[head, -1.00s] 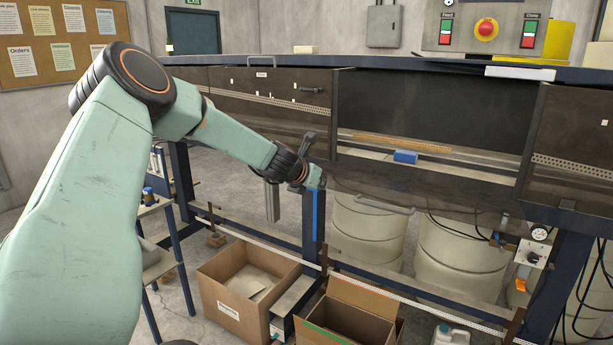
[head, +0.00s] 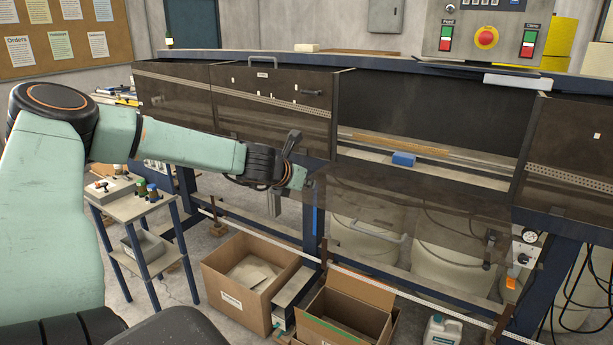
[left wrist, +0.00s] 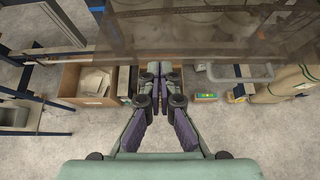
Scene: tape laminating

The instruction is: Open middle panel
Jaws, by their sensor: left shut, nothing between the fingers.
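The middle panel (head: 440,215) is a smoky see-through sheet. It hangs down below the open middle bay of the machine. Its bar handle (head: 378,232) is near the lower left part and also shows in the left wrist view (left wrist: 240,76). My left gripper (head: 304,183) is at the panel's left edge, left of the handle. In the left wrist view its fingers (left wrist: 158,70) are together with nothing between them, apart from the handle. I cannot tell whether it touches the panel's edge. My right gripper is not in view.
The left panel (head: 270,105) and the right panel (head: 568,160) stand closed. A blue block (head: 403,159) lies inside the open bay. Cardboard boxes (head: 245,290) and a white jug (head: 443,332) are on the floor below. A small cart (head: 140,215) stands at left.

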